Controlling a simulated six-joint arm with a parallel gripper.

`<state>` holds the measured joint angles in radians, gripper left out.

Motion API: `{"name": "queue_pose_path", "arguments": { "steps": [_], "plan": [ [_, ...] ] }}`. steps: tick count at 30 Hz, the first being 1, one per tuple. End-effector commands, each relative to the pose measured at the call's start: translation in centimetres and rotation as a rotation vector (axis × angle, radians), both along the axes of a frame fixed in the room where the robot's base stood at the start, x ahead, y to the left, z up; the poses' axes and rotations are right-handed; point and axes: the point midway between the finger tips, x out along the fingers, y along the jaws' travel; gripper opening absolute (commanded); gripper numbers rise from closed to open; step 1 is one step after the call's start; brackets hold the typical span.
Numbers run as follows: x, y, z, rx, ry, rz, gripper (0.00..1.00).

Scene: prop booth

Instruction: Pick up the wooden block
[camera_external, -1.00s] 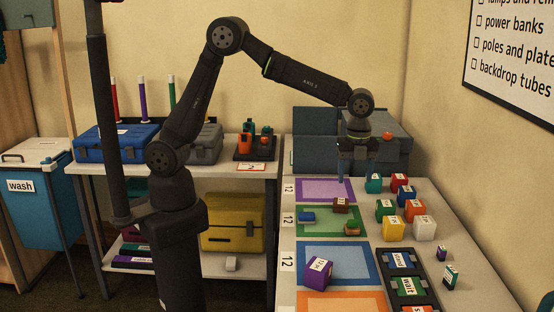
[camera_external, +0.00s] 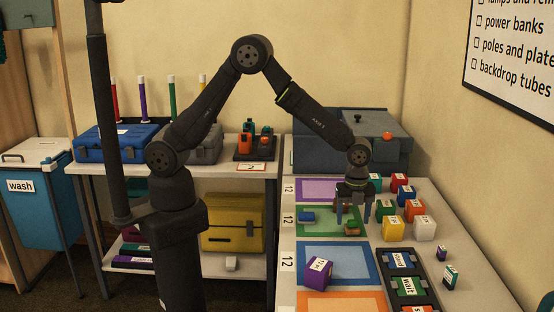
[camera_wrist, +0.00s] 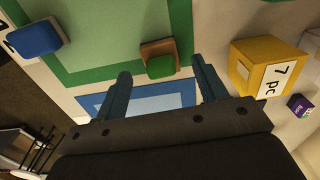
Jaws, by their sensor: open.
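A small brown wooden block (camera_wrist: 155,46) with a green piece (camera_wrist: 160,66) against it lies on the green-bordered mat (camera_wrist: 105,62). It shows in the external view (camera_external: 351,225) just below my gripper. My gripper (camera_external: 352,213) points down over the green mat, its two fingers apart and empty. In the wrist view my gripper (camera_wrist: 160,68) has one finger on each side of the block and green piece; I cannot tell the height gap. A darker brown block, seen earlier behind this one, is hidden by my gripper in the external view.
A blue block (camera_external: 306,216) lies at the mat's left. A yellow block (camera_external: 393,229) and several coloured blocks stand close on the right. A purple box (camera_external: 319,270) sits on the blue mat (camera_external: 361,262) in front. A grey case (camera_external: 350,135) stands behind.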

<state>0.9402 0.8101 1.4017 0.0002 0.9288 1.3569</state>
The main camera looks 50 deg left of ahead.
Motion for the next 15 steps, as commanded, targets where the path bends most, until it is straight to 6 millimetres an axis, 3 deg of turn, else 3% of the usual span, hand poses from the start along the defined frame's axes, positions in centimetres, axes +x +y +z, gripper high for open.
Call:
{"name": "queue_pose_path", "arguments": {
  "steps": [5,12,15],
  "plan": [
    [0.1,0.0,-2.6,0.002,0.002,0.000,0.65],
    [0.2,0.0,-2.9,0.000,0.000,0.000,0.65],
    [0.2,0.0,-2.9,0.000,0.000,0.000,0.46]
  ]
}}
